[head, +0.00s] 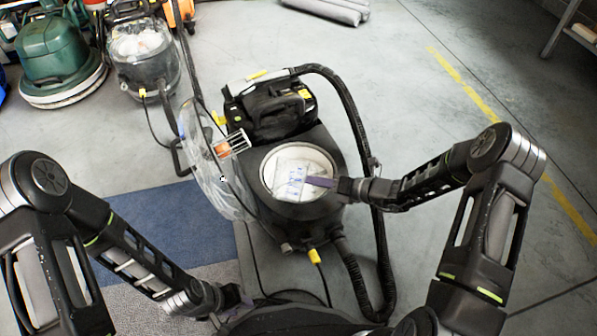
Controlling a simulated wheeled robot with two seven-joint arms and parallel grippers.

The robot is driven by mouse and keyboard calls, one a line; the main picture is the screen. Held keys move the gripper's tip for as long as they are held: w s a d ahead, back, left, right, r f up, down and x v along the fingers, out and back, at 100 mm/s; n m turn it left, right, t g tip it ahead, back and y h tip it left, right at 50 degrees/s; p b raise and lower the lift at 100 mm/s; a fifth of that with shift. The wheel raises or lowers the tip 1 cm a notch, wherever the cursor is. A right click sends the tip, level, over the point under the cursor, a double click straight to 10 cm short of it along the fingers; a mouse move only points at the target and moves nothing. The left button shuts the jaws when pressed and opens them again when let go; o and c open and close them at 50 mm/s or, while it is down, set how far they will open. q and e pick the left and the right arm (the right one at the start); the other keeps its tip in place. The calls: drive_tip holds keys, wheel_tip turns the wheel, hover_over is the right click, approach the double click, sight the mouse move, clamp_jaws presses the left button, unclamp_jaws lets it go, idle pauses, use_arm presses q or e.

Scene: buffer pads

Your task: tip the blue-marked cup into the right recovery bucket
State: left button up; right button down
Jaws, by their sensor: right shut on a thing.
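My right gripper (322,182) reaches in from the right over the round opening of a black machine. It is shut on a white, crumpled-looking thing with blue marks (290,182), which lies inside the pale rim of the opening (267,170). I cannot make out a cup shape, and no recovery bucket can be clearly identified. My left gripper (236,296) is low, near the bottom edge and left of centre, in front of the machine. Its fingers are small and dark, and their opening cannot be made out. Nothing is clearly seen in it.
A green floor machine (52,55) and a clear-topped machine (140,52) stand at the back left.

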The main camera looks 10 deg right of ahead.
drive_tip(key=shift+s+f+m+g+y+p, duration=0.1)
drive_tip(key=shift+f+m+g+y+p, duration=0.2)
drive_tip(key=shift+f+m+g+p, duration=0.5)
idle(1.1)
drive_tip(key=shift+w+d+f+m+g+b, duration=0.3)
drive_tip(key=shift+w+f+m, duration=0.05)
drive_tip(key=shift+w+m, duration=0.3)
idle(0.5)
drive_tip(key=shift+r+m+g+y+p, duration=0.25)
drive_tip(key=shift+m+g+y+p, duration=0.1)
drive_tip(key=shift+m+y, duration=0.1)
idle(0.7)
drive_tip(key=shift+s+a+r+n+t+h, duration=0.15)
drive_tip(key=shift+s+n+t+h, duration=0.15)
drive_tip(key=shift+n+t, duration=0.2)
drive_tip(key=shift+s+a+r+n+t+h, duration=0.15)
drive_tip(key=shift+s+n+t, duration=0.1)
drive_tip(key=shift+n+t, duration=0.2)
drive_tip(key=shift+w, duration=0.1)
drive_tip(key=shift+r+n+b, duration=0.1)
drive_tip(key=shift+n+b, duration=0.15)
drive_tip(key=shift+b, duration=0.1)
